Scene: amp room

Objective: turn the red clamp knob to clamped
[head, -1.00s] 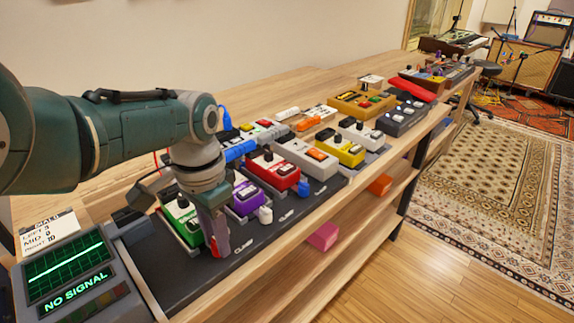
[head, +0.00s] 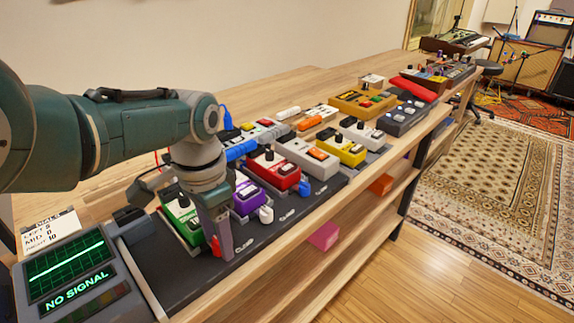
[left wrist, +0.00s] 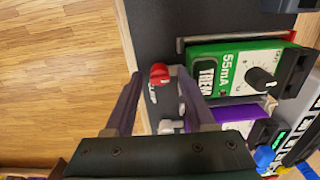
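The red clamp knob (head: 215,246) sits on the dark pedalboard in front of the green pedal (head: 183,218), partly hidden by my left gripper (head: 223,240). In the left wrist view the red knob (left wrist: 159,73) shows between the tips of my left gripper (left wrist: 158,80). Its two fingers are apart, with visible gaps beside the knob, so it is open around it. Whether either finger touches the knob cannot be told. The green pedal (left wrist: 232,68) lies right of the fingers there. My right gripper is not in view.
A white knob (head: 266,215) stands by the purple pedal (head: 247,198), and a blue knob (head: 304,187) by the red pedal (head: 272,170). A "NO SIGNAL" screen box (head: 70,270) is at the left. The board's front strip is narrow, with the bench edge close by.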

